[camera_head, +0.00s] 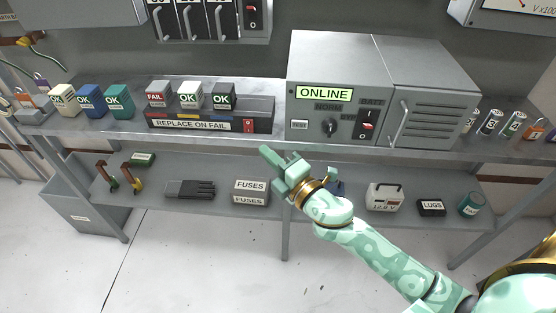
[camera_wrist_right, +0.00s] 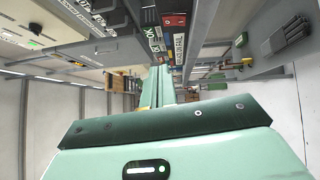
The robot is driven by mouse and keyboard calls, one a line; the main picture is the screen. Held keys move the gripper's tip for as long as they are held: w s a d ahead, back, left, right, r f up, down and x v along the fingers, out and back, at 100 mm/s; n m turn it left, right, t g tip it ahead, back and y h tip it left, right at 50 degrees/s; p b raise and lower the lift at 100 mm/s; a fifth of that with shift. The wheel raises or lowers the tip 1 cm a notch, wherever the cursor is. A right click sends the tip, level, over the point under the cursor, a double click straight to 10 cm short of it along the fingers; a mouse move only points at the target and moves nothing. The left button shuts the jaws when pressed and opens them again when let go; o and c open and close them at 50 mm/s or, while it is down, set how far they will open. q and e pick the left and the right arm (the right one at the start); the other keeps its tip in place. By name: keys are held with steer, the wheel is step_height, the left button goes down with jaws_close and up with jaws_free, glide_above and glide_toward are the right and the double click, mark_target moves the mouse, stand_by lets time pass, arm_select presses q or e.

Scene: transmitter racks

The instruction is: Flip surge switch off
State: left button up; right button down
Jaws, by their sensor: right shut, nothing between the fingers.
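A small red rocker switch (camera_head: 248,126) sits at the right end of the dark module base (camera_head: 205,128) labelled "REPLACE ON FAIL". It is too small to tell which way it is set. Three modules stand on that base: a FAIL module (camera_head: 158,95) and two OK modules (camera_head: 190,95). My right gripper (camera_head: 272,157) is shut and empty, in front of the shelf edge, below and right of the switch and apart from it. Its shut fingers also show in the right wrist view (camera_wrist_right: 164,88), pointing toward the racks. My left gripper is out of view.
A grey ONLINE unit (camera_head: 340,80) with a knob and its own red switch (camera_head: 367,124) stands just right of the base. Three loose OK modules (camera_head: 90,100) stand at left. The lower shelf holds a fuses box (camera_head: 250,186) and tools.

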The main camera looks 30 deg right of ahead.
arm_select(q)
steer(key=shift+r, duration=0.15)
arm_select(e)
steer(key=v, duration=0.2)
steer(key=shift+s+d+r, duration=0.1)
steer(key=shift+s+r, duration=0.1)
steer(key=shift+s, duration=0.05)
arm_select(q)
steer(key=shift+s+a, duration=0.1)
